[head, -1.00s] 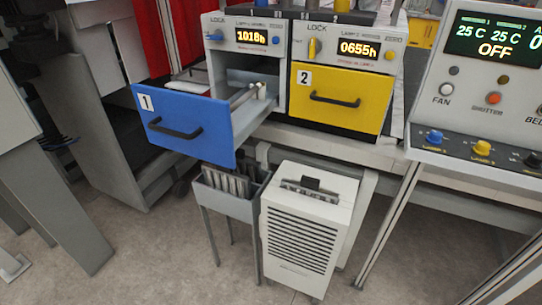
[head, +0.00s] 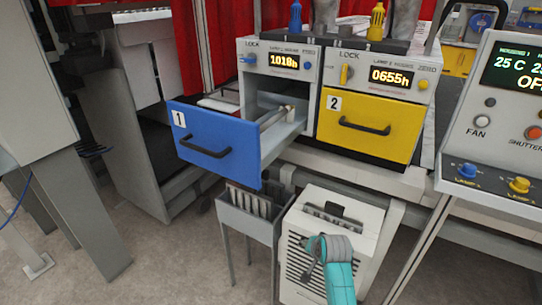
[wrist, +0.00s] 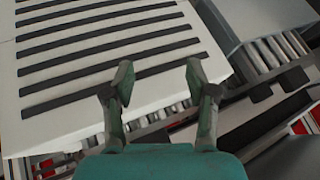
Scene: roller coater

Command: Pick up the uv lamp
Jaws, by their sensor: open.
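No lamp is plainly recognisable. The open blue drawer (head: 216,139), marked 1, holds a pale rod-like part (head: 275,118) that may be the uv lamp; the drawer front hides much of the inside. A grey bin (head: 246,219) below holds several upright grey strips, which I cannot identify; it also shows at the upper right of the wrist view (wrist: 246,75). My gripper (wrist: 158,75) is open and empty, its fingers apart over the scene near the white louvred box. In the head view my teal arm shows in front of that box.
The white louvred box (head: 338,222) stands right of the bin; it fills the left of the wrist view (wrist: 60,65). The yellow drawer (head: 368,128), marked 2, is shut. A control panel (head: 500,120) stands at right. Grey floor (head: 150,260) is free at front left.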

